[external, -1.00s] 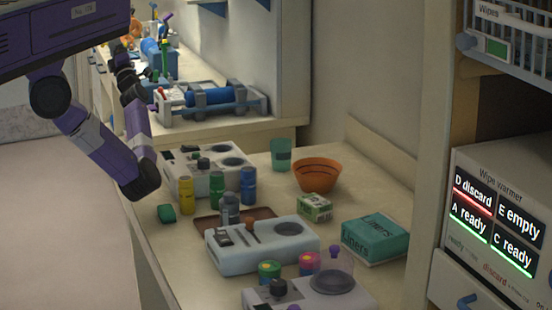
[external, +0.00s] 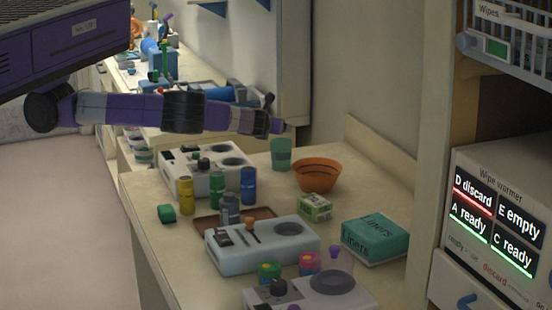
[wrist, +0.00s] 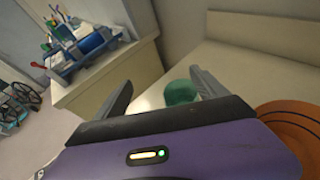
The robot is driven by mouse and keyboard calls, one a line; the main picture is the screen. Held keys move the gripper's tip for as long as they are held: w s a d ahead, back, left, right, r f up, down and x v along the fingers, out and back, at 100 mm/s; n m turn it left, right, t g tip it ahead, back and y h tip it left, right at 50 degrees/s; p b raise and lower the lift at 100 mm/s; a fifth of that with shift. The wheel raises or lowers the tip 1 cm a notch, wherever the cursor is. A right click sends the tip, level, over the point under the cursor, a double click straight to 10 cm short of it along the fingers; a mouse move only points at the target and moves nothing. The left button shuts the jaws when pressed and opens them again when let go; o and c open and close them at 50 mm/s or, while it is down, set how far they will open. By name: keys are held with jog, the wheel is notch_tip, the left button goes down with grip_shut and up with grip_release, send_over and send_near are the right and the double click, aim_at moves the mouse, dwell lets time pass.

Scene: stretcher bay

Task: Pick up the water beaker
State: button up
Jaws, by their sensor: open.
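A teal beaker (external: 281,157) stands upright on the counter near the wall, just left of an orange bowl (external: 317,177). No label on it is readable. My gripper (external: 279,125) is above and close to this beaker in the external view, and its fingers are small there. In the wrist view my gripper (wrist: 162,88) has its two fingers spread with nothing held. The teal beaker (wrist: 180,92) shows between the fingers, nearer the right one, which partly overlaps it. The gripper body hides its lower part. A clear container (external: 335,265) stands on a front device.
The orange bowl (wrist: 291,128) is close on the gripper's right. A white device (external: 207,177) with coloured bottles, a teal liners box (external: 374,238) and a small green box (external: 314,207) crowd the counter. A wall rises behind the beaker.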

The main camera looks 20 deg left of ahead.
aim_at(279, 154)
jog(key=shift+h, duration=0.3)
jog(key=f, duration=0.2)
jog(key=d+f, duration=0.1)
jog(key=f, duration=0.2)
jog(key=d+f, duration=0.1)
jog(key=f, duration=0.2)
jog(key=shift+s+d+f, duration=0.15)
jog(key=shift+d+f, duration=0.05)
jog(key=shift+f, duration=0.05)
jog(key=shift+x, duration=3.3)
jog(key=shift+f, duration=0.1)
jog(key=shift+c, duration=0.4)
jog(key=c, duration=1.4)
jog(key=shift+c, duration=0.5)
